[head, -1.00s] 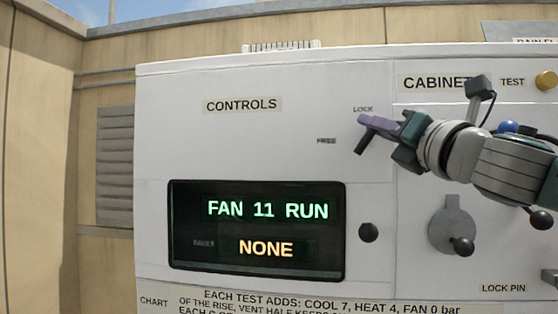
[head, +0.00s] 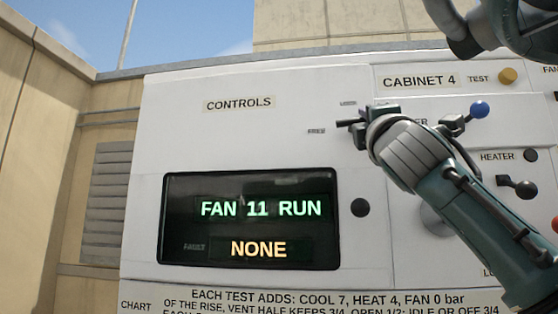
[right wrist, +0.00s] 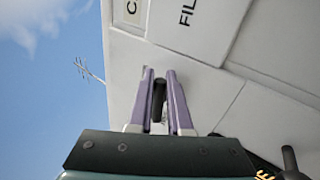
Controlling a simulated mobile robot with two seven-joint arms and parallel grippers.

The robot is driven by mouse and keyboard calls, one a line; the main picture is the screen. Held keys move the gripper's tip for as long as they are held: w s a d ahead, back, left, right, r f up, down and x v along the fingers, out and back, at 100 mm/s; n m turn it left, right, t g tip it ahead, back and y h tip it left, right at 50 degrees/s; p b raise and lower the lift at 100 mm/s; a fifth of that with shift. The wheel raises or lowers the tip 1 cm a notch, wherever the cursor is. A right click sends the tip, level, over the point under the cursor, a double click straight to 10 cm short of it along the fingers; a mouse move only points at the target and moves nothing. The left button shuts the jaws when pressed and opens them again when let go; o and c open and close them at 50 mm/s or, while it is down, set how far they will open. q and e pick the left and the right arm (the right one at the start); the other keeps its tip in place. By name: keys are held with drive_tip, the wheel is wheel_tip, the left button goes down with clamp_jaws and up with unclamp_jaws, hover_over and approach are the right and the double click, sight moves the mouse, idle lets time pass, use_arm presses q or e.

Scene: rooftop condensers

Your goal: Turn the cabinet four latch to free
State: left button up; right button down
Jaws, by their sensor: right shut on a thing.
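The latch is a small dark handle (head: 346,123) on the white cabinet front, between the LOCK label (head: 348,103) and the FREE label (head: 316,131). Its visible end points left, roughly toward the FREE side. My right gripper (head: 362,121) is at the latch and hides its pivot. In the right wrist view, the two purple fingers of my right gripper (right wrist: 160,100) stand on either side of the dark handle (right wrist: 158,92), shut on it. My left gripper is not in view.
The CABINET 4 label (head: 419,81) is above right, near a yellow TEST button (head: 508,76). A blue-knobbed lever (head: 479,110) and a HEATER lever (head: 525,188) are close to my right arm. The display (head: 250,220) reads FAN 11 RUN and NONE. A black knob (head: 360,207) is beside it.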

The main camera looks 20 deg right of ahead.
drive_tip(key=shift+f+m+g+h+b, duration=0.15)
drive_tip(key=shift+m+g+h+b, duration=0.25)
drive_tip(key=shift+m+h+b, duration=0.65)
drive_tip(key=shift+m+y+p, duration=0.25)
drive_tip(key=shift+p, duration=0.05)
drive_tip(key=c, duration=1.1)
unclamp_jaws()
drive_tip(key=b+v, duration=0.3)
drive_tip(key=v, duration=0.7)
